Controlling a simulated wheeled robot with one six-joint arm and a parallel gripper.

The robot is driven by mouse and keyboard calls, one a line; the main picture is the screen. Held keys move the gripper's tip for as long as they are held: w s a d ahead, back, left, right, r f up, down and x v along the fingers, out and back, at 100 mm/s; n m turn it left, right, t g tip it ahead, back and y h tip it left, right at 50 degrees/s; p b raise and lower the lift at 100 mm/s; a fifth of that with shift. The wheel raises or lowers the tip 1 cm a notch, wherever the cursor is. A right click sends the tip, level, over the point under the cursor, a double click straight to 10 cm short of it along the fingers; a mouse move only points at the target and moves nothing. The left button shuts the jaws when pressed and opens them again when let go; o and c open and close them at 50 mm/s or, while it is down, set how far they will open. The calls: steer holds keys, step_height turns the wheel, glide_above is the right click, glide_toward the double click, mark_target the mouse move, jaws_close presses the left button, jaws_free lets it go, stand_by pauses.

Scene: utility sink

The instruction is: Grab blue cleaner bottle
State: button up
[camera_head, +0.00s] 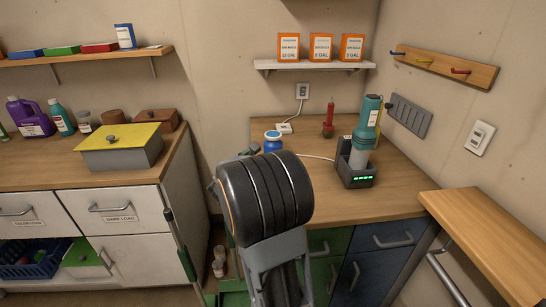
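A small blue container (273,145) with a pale top stands on the right counter in the head view, its lower part hidden behind the black rounded part of my arm. I cannot tell whether it is the cleaner bottle. A teal bottle (63,122) with a white label stands on the left counter, right of a purple jug (32,119). My arm rises from the bottom centre in front of the right counter. I cannot make out my gripper's fingers or anything held in them.
A teal handheld device (366,130) stands in a black dock (356,175) with green lights. A yellow-lidded box (120,145) sits on the left counter. A wooden surface (490,235) juts out at right. Orange boxes (320,46) line a wall shelf.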

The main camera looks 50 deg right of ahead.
mark_target(273, 144)
steer(key=shift+w+d+f+n+t+h, duration=0.15)
steer(key=shift+w+d+f+n+t, duration=0.15)
steer(key=shift+w+n, duration=0.15)
steer(key=shift+w+d+f+n+t+h, duration=0.2)
steer(key=shift+w+d+n+t, duration=0.15)
steer(key=shift+n, duration=0.2)
steer(key=shift+n+t, duration=0.25)
steer(key=shift+n, duration=0.15)
steer(key=x, duration=0.5)
steer(key=shift+w+d+f, duration=0.1)
steer(key=shift+w+d, duration=0.2)
steer(key=shift+w, duration=0.05)
steer(key=shift+x, duration=3.2)
steer(key=shift+f, duration=0.15)
steer(key=shift+c, duration=0.4)
steer(key=c, duration=1)
steer(key=shift+c, duration=0.5)
steer(key=shift+r, duration=0.2)
